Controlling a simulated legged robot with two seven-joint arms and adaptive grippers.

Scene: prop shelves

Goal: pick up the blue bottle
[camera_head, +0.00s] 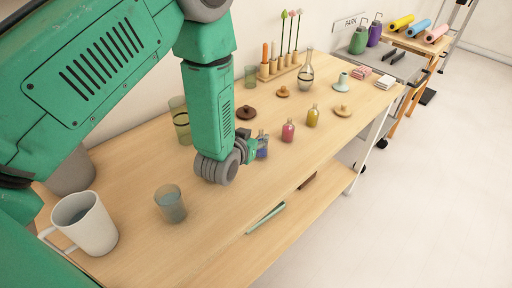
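The small blue bottle (262,149) stands on the upper wooden shelf, left of a pink bottle (288,131) and a yellow bottle (313,116). My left gripper (250,147) is low over the shelf, right at the left side of the blue bottle and partly covering it. The fingers are small and blend with the wrist, so I cannot tell whether they are closed on the bottle or only beside it. The bottle looks upright. My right gripper is out of view.
A white mug (85,224) and a grey glass (170,204) stand at the near left. A dark brown lid (246,112) lies behind the bottle, with a candle rack (278,66) and a glass flask (306,75) farther back. The front shelf edge is close to the bottles.

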